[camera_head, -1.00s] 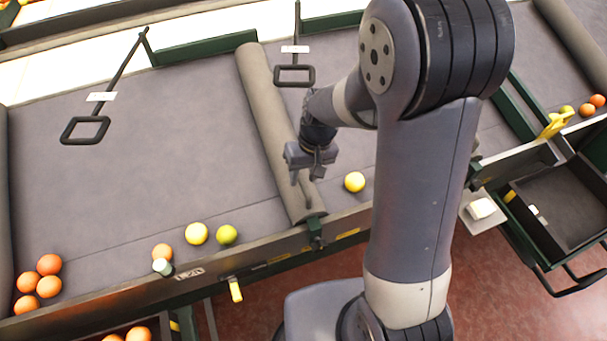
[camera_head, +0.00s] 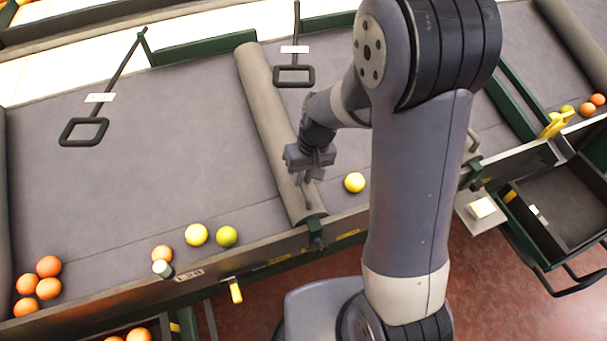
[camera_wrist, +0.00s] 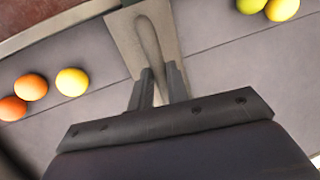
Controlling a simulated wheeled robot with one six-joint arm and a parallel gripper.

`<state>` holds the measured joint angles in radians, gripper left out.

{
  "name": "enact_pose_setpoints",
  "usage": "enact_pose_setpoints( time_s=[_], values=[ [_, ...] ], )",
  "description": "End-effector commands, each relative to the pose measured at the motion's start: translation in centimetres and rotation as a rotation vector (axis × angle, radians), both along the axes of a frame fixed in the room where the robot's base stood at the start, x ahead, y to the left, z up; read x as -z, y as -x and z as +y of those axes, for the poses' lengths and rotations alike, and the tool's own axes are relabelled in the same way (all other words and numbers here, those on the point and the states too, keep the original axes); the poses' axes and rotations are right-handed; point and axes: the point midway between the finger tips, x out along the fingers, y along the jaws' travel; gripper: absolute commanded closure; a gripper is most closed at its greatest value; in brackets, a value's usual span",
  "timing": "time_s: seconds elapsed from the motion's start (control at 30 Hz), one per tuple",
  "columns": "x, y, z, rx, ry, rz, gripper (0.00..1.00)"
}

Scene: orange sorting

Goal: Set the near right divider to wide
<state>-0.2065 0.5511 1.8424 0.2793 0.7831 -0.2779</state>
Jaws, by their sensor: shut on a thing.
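A long grey padded divider (camera_head: 262,105) runs from the back of the grey sorting table to its front rail. In the wrist view the divider's near end (camera_wrist: 118,30) shows as a pale strip with a rounded grey ridge (camera_wrist: 146,38) on it. My gripper (camera_head: 308,190) is low over this near end. In the wrist view my gripper's fingers (camera_wrist: 160,85) are on either side of the ridge's lower end, shut on the divider. The exact contact is partly hidden by the fingers. A dark green clamp (camera_head: 316,235) sits at the front rail by the divider's end.
A yellow fruit (camera_head: 354,182) lies just right of the divider. Yellow-green (camera_head: 227,236) and orange fruit (camera_head: 48,265) lie to the left. The front rail (camera_head: 110,300) carries yellow marks (camera_head: 348,233). A black-framed paddle (camera_head: 294,76) hangs behind. A dark drawer (camera_head: 570,205) is open at right.

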Motion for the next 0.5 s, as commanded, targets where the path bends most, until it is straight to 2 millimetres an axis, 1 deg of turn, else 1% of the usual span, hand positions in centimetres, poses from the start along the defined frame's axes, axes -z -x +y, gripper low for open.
enact_pose_setpoints(
  time_s=[0.33, 0.43, 0.5],
  values=[
    [0.0, 0.0, 0.3, -0.001, 0.000, 0.000, 1.00],
    [0.1, 0.3, 1.4, -0.005, 0.000, -0.001, 1.00],
    [0.1, 0.7, 2.7, -0.007, -0.001, -0.001, 1.00]
  ],
)
